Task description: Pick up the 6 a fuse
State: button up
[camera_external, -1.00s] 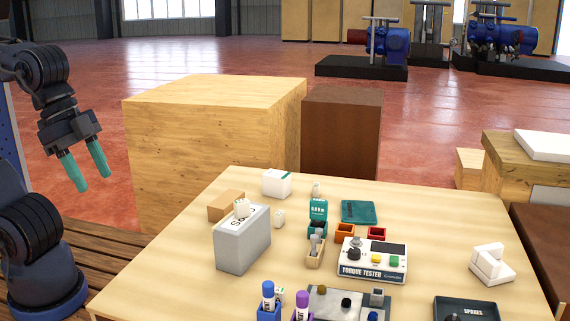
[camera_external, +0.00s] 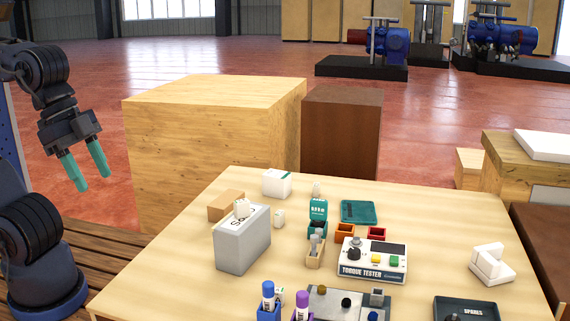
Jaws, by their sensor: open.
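My gripper (camera_external: 92,182) is open and empty at the left, its two teal fingers pointing down. It hangs in the air to the left of the table, well apart from everything on it. I cannot pick out the 6 A fuse for certain at this size. Small parts that show are a white piece (camera_external: 279,217) beside the grey box and a pale piece (camera_external: 316,188) behind the teal dispenser (camera_external: 318,212). A black tray marked SPARES (camera_external: 467,312) is at the front right, its contents too small to tell.
The light wood table (camera_external: 160,259) holds a grey box (camera_external: 242,243), a torque tester (camera_external: 372,260), small orange (camera_external: 345,235) and red bins, a teal tray (camera_external: 358,211), and marker holders at the front. A large wooden block (camera_external: 205,140) stands behind it. The table's left side is clear.

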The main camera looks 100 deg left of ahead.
dwell(0.4)
jog(key=shift+c, duration=0.9)
